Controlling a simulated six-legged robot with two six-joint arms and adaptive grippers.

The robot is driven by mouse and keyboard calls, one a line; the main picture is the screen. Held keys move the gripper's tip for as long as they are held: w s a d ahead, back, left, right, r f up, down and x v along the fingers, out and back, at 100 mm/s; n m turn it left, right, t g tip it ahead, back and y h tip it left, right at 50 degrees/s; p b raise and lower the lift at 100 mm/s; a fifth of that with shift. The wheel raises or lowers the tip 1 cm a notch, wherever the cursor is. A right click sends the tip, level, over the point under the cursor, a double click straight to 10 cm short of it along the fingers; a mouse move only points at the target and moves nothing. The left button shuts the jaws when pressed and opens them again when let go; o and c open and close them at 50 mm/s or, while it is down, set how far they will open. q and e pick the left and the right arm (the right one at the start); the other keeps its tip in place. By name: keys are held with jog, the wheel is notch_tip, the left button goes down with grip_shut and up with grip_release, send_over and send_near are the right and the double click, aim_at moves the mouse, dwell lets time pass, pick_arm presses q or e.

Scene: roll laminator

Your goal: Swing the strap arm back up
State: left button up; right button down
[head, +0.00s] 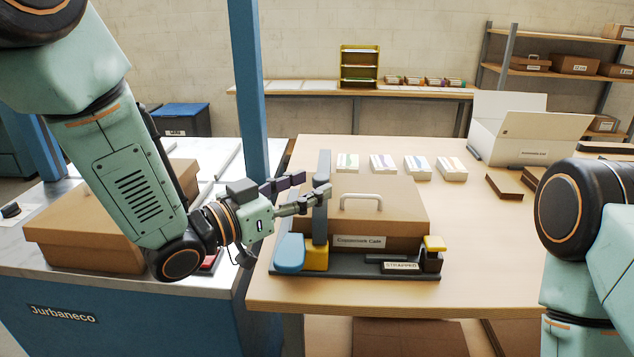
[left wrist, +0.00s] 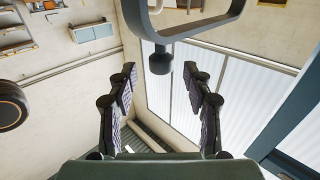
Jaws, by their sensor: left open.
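The strap arm (head: 321,163) is a grey bar standing upright at the left end of a dark base (head: 345,270), above a yellow block (head: 316,256) and a blue rounded part (head: 289,252). My left gripper (head: 316,184) is open at the bar's upper half, one finger in front of it. Whether the fingers touch it I cannot tell. In the left wrist view a grey loop-shaped frame (left wrist: 197,31) with a dark knob (left wrist: 160,60) shows beyond the open fingers (left wrist: 160,92). My right arm enters at the right; its gripper is out of view.
Card stacks (head: 383,163) and a white box (head: 530,135) stand behind.

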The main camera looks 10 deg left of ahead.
pick_arm(q)
jog(key=shift+x, duration=0.85)
jog(key=shift+w+d, duration=0.1)
jog(key=shift+w, duration=0.1)
jog(key=shift+c, duration=0.2)
jog(key=c, duration=0.4)
grip_shut()
jog(key=shift+r, duration=0.1)
